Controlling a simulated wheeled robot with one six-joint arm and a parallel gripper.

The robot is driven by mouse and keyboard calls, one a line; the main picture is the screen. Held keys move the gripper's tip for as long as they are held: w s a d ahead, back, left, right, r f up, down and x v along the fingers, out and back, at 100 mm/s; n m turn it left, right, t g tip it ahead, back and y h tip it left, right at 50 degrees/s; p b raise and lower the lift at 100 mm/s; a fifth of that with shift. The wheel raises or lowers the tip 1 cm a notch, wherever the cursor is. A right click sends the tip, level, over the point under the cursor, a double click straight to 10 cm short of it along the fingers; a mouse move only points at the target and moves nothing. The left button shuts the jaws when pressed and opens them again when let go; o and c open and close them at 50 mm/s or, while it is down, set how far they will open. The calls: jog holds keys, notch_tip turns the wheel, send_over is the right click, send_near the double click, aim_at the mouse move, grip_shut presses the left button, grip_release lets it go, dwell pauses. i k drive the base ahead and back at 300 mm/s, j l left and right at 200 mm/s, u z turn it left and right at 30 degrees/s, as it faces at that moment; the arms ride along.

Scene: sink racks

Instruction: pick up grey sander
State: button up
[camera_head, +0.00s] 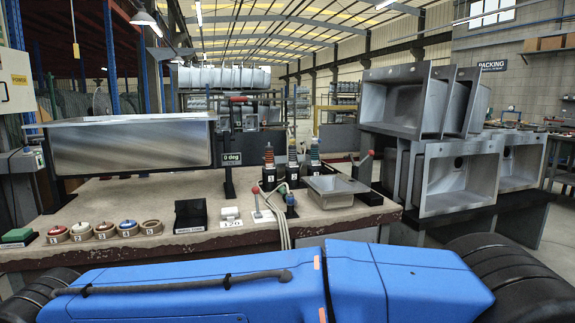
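I cannot clearly make out a grey sander. Small pale blocks (230,213) lie behind a label that seems to read 120. Round numbered pucks with coloured tops, such as a red one (57,233) and a white one (81,230), line the front left edge. My gripper is not in view.
The brown-topped workbench (165,197) stands ahead, beyond my blue body. A large steel sink (130,147) is held up at its back left. A small steel tray (336,187) and a black box (190,213) sit on it. Steel sinks (459,178) are stacked on the right.

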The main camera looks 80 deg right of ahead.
aim_at(292, 167)
jog(key=i+j+z, duration=0.1)
jog(key=z, duration=0.35)
jog(key=j+z, duration=0.25)
jog(key=z, duration=0.2)
jog(key=i+j+z, duration=0.1)
jog(key=j+z, duration=0.15)
jog(key=z, duration=0.25)
